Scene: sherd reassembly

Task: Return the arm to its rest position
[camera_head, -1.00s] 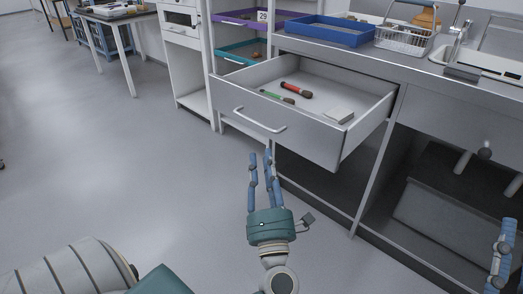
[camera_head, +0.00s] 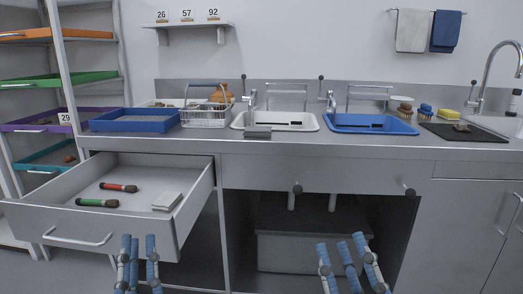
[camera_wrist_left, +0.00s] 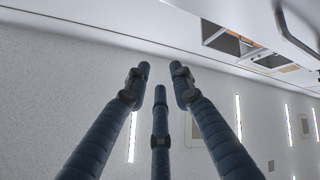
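My left gripper (camera_head: 138,262) is at the bottom left of the head view, in front of the open drawer (camera_head: 190,215). Its blue fingers point up, are spread apart and hold nothing. In the left wrist view the same fingers (camera_wrist_left: 160,85) are apart with nothing between them. My right gripper (camera_head: 346,258) is at the bottom right, in front of the open space under the counter. Its fingers are also spread and empty. Both arms are mostly out of the picture.
The drawer holds a red-handled tool (camera_head: 118,187), a green-handled tool (camera_head: 97,203) and a pale block (camera_head: 167,201). The counter (camera_head: 470,146) carries a blue tray (camera_head: 135,126), a wire basket (camera_head: 206,118), a white basin (camera_head: 240,122) and a blue basin (camera_head: 340,126). A shelving rack stands at left.

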